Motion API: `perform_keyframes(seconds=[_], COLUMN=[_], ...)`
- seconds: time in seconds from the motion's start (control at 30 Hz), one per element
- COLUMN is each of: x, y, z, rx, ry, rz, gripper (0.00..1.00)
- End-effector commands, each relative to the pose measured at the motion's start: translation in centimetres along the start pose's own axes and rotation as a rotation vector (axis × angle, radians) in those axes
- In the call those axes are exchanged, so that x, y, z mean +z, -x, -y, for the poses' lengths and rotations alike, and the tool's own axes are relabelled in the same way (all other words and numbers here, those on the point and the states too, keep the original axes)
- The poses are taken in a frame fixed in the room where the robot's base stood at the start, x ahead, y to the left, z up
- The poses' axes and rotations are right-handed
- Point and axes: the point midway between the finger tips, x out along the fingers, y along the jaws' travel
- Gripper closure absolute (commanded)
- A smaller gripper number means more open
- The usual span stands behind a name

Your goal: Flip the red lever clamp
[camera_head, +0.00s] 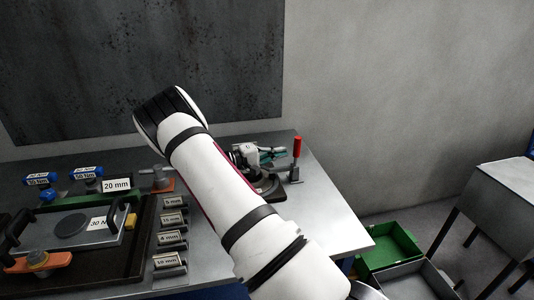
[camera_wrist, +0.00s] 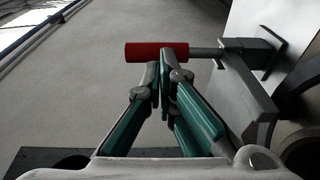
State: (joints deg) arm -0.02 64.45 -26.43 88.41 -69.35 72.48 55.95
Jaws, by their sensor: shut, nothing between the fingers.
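The red lever clamp shows in the head view as an upright red handle (camera_head: 297,147) on a grey metal body (camera_head: 294,173), near the right end of the table. In the wrist view the red handle (camera_wrist: 150,52) lies across the picture just beyond my fingertips, joined by a grey rod to the clamp body (camera_wrist: 246,85). My gripper (camera_wrist: 164,68), with teal finger pads, is shut and empty, its tips close to the handle's rod end. Whether they touch it I cannot tell.
On the table's left are a black tray (camera_head: 142,245), several labelled blocks (camera_head: 170,240) and blue-handled items (camera_head: 84,173). A green crate (camera_head: 391,250) and a grey bin (camera_head: 418,280) stand on the floor at right.

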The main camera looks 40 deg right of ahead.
Motion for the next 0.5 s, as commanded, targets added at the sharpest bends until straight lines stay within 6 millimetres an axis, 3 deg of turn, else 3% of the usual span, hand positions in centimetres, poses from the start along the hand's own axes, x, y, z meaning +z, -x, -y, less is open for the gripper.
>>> perform_keyframes(seconds=[0.2, 0.5], x=[0.1, 0.0], y=[-2.4, -2.8], z=[0.0, 0.1], rx=[-0.002, -0.001], ry=[0.000, 0.001], rz=[0.000, -0.001], gripper=[1.00, 1.00])
